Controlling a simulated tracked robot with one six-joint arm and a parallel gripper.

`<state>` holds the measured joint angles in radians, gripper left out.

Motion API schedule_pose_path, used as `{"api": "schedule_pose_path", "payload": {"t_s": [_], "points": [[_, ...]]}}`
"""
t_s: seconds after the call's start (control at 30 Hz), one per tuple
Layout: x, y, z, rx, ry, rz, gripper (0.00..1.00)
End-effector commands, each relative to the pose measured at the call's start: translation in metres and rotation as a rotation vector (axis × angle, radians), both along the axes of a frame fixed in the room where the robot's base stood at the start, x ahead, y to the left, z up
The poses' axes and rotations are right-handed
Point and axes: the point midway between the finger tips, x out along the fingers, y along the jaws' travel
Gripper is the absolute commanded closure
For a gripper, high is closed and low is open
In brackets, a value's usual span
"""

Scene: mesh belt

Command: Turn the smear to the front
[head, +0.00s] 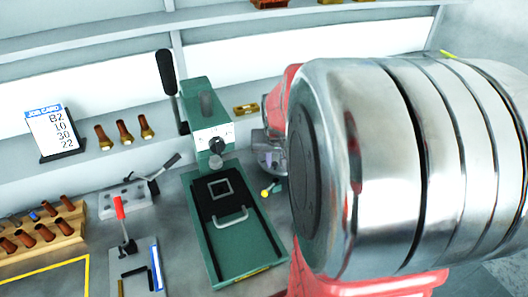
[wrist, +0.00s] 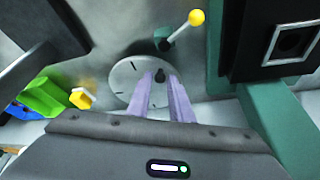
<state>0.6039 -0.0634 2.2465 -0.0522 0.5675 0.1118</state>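A round grey disc (wrist: 124,78) with dark tick marks lies on the bench in the wrist view. A small black knob (wrist: 160,76) stands on it. I cannot make out a clear smear on the disc; a faint yellow blur (wrist: 90,80) shows left of it, near a yellow piece (wrist: 82,98). My gripper (wrist: 160,80) has two lilac fingers standing apart over the disc, with the knob in the gap between their tips. I cannot tell whether they touch it. In the head view my arm hides most of this spot.
A yellow-ball lever (wrist: 196,18) stands just beyond the disc. The green press (head: 212,125) stands close by, to the right in the wrist view. Green and blue pieces (wrist: 45,96) lie left. A job card (head: 52,130) and a wooden rack (head: 65,240) are farther left in the head view.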

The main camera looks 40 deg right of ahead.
Motion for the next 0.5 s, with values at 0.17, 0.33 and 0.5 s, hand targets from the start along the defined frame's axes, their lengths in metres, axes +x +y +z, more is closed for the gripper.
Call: {"api": "schedule_pose_path", "payload": {"t_s": [0.17, 0.33, 0.5], "points": [[-0.0001, -0.0001, 0.0002, 0.000, 0.000, 0.000, 0.94], [-0.0003, -0.0010, 0.0003, 0.001, 0.000, -0.002, 1.00], [-0.0002, -0.0012, 0.0004, -0.001, -0.001, -0.002, 1.00]]}}
